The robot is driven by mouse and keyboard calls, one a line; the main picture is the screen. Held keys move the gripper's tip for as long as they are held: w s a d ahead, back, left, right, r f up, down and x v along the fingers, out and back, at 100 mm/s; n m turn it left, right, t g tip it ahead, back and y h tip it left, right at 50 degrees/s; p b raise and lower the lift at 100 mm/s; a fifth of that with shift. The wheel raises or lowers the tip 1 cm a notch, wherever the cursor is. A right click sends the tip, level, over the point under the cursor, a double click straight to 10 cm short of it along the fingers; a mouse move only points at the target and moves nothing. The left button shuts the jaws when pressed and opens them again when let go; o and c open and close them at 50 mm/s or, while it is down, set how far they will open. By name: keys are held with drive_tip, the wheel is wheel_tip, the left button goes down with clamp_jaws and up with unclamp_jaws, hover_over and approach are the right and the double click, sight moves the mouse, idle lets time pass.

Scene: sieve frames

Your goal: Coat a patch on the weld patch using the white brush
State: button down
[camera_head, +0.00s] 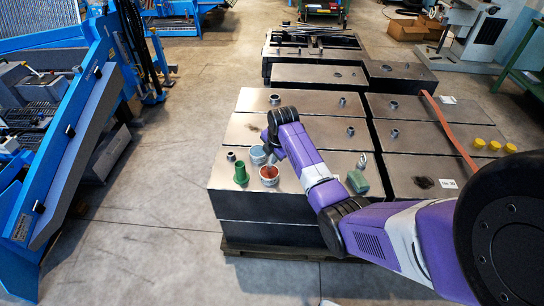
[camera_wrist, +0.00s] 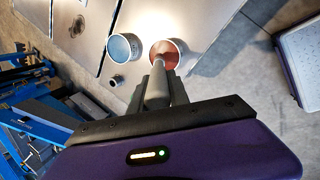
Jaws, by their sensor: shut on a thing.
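My gripper (camera_wrist: 158,92) is shut on the pale grey handle of the white brush (camera_wrist: 157,80) in the wrist view. The brush points at a white-rimmed cup of red-brown paint (camera_wrist: 166,54). Its tip meets the near part of the cup in that view; I cannot tell whether it touches the paint. In the head view my gripper (camera_head: 271,155) is above the same cup (camera_head: 269,176), and the brush is mostly hidden. A dark scorched patch (camera_head: 424,182), perhaps the weld patch, is on the right-hand metal panel, beside a white label.
A cup of blue paint (camera_head: 257,155) stands close to the red-brown cup. A green cylinder (camera_head: 241,174) and a metal fitting (camera_head: 231,156) stand left of them. A green block (camera_head: 357,182) is to the right. An orange strap (camera_head: 448,130) and yellow caps (camera_head: 494,146) are farther right.

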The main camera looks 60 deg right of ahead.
drive_tip(key=shift+r+p, duration=2.15)
drive_tip(key=shift+r, duration=0.45)
